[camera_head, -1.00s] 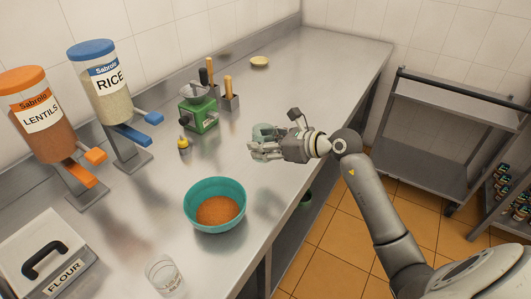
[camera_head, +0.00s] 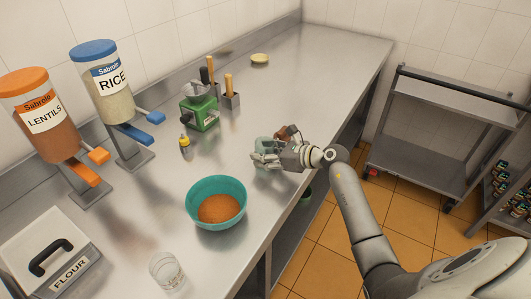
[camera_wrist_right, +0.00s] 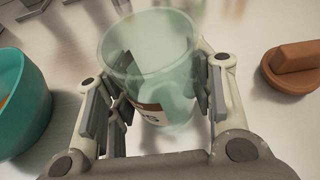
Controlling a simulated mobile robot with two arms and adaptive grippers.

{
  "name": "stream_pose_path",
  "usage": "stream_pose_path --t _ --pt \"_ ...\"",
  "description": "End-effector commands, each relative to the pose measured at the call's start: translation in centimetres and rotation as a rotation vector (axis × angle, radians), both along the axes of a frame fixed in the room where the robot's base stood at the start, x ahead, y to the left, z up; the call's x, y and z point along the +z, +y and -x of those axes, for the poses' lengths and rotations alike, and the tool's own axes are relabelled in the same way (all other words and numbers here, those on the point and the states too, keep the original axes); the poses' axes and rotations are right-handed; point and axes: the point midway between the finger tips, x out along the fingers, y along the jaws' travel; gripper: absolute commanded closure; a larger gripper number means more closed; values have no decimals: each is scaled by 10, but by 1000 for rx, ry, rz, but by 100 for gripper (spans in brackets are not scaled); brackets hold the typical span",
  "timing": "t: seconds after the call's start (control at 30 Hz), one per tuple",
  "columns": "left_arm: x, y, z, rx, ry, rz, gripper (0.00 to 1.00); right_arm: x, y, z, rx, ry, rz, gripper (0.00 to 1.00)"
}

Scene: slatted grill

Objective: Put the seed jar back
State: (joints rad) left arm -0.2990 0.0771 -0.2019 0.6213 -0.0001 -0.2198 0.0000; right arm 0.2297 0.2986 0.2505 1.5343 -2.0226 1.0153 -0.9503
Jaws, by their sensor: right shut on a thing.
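The glass jar (camera_head: 263,145) in my right gripper (camera_head: 262,158) is clear and greenish. In the right wrist view the jar (camera_wrist_right: 150,55) stands between the two fingers (camera_wrist_right: 155,95), which are shut on its sides. It bears a brown and white label, only partly readable, and looks upright. It is over the front part of the steel bench (camera_head: 320,75), right of the teal bowl (camera_head: 202,209). I cannot tell if its base touches the bench. My left gripper is out of view.
A brown piece with a raised grip (camera_wrist_right: 292,68) lies close right of the jar. Another labelled glass (camera_head: 166,272) stands near the front edge. The right rear bench is clear.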

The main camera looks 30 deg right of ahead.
Motion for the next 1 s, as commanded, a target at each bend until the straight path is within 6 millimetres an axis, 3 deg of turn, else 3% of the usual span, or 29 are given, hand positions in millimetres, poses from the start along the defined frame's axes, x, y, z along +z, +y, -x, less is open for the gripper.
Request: stream_pose_path --t 0.17,0.2,0.37,0.77,1.0 --pt "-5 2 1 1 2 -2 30 -4 -1 0 -1 -2 1 82" --pt "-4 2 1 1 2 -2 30 -4 0 0 -1 1 1 48" --pt "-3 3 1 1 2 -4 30 -3 0 0 0 1 1 29" --pt "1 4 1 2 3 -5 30 2 0 0 0 0 -1 29" --pt "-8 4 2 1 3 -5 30 11 -17 29 0 1 7 29"
